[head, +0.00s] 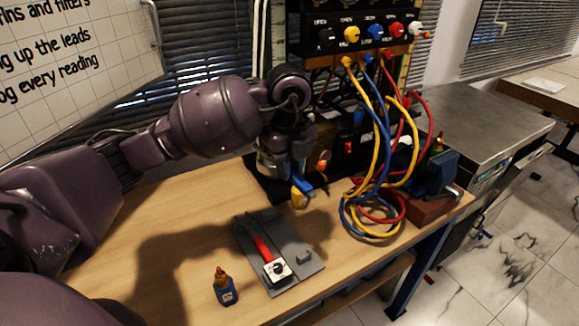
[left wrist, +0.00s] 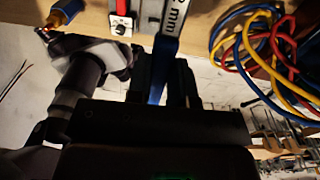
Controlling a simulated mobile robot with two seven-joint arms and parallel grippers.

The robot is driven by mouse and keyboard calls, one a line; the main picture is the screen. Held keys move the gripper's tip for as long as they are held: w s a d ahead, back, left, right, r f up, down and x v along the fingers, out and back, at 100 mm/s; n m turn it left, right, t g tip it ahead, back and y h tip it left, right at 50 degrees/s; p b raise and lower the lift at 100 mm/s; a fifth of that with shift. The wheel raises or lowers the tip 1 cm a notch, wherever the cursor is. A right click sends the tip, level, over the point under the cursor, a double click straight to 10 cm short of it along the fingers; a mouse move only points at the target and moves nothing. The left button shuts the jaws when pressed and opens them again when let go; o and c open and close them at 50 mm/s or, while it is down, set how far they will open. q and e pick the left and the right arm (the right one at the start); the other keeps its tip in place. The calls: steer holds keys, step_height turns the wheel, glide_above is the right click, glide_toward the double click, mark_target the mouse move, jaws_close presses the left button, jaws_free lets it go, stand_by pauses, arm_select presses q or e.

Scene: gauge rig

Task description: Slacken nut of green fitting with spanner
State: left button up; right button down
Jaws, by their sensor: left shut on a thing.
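My left gripper (head: 298,178) is over the back of the bench, beyond the grey tray. It is shut on a blue handle, which I take to be the spanner (head: 303,186). In the left wrist view the blue spanner handle (left wrist: 157,80) runs between the dark fingers (left wrist: 165,85); its jaw end is not clear. My right gripper does not show.
Looped yellow, blue and red leads (head: 372,215) hang between tray and vise from the socket panel (head: 345,35). Bare wood lies left of the tray.

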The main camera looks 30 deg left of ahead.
arm_select(q)
jaws_close()
